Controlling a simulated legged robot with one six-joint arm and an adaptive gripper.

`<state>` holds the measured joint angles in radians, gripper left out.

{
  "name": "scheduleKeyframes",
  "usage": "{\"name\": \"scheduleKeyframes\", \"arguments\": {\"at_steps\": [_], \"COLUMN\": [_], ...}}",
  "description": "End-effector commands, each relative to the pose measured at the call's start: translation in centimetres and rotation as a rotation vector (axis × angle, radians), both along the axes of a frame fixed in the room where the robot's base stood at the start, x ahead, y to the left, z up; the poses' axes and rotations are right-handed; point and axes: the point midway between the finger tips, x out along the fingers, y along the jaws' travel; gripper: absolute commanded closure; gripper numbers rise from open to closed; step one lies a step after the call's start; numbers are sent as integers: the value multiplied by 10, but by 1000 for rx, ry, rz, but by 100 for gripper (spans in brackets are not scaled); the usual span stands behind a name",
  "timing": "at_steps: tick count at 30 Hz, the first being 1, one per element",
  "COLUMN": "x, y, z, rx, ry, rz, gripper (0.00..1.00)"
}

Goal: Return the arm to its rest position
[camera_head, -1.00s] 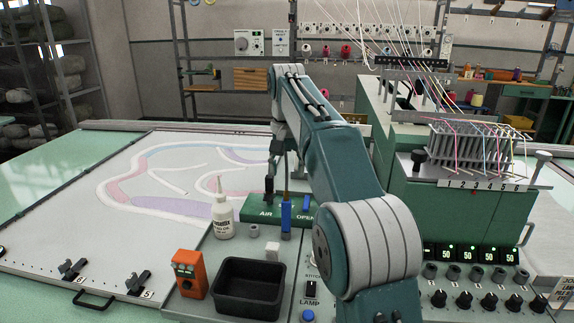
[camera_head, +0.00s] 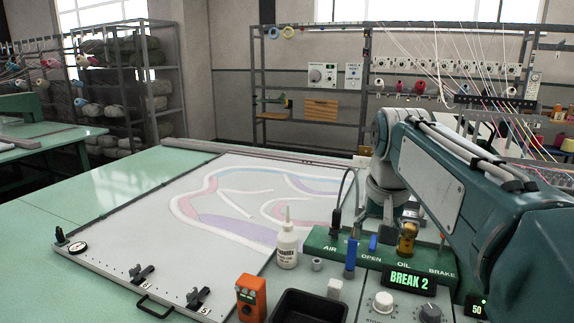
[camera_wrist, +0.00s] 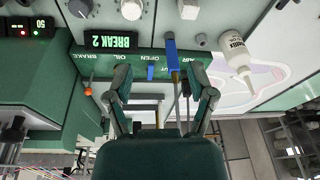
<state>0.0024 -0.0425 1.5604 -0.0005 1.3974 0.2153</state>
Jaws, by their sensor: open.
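My arm (camera_head: 425,175) reaches in from the right in the head view, folded at the elbow with its forearm hanging down behind the green panel. In the wrist view my gripper (camera_wrist: 163,95) has its two fingers spread wide with nothing clamped between them. Beyond the fingers is the green panel (camera_wrist: 195,62) with AIR, OPEN, OIL and BRAKE labels. The fingertips are not clear in the head view.
A white bottle (camera_head: 287,247), an orange device (camera_head: 251,297) and a black bin (camera_head: 272,310) stand in front of the panel. A BREAK 2 display (camera_head: 409,280) is lit beside knobs. The patterned tufting cloth (camera_head: 150,225) lies flat at left. Shelves of rolls stand behind.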

Motion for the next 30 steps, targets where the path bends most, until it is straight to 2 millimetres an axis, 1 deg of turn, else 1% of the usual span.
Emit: {"name": "scheduleKeyframes", "arguments": {"at_steps": [1,5,11,17,21,24,27,30], "x": [-14,-43,-88,-131,-160,-176,-186,-190], "y": [0,0,1,1,1,1,1,1], "z": [-3,-14,-39,-73,-100,-119,-131,-137], "rx": [-3,-11,-26,-44,-57,-66,-72,-75], "ry": [-15,-56,-115,-175,-217,-241,-257,-265], "rz": [12,43,90,136,168,186,198,204], "gripper": [29,29,29,29,29,29,29,29]}}
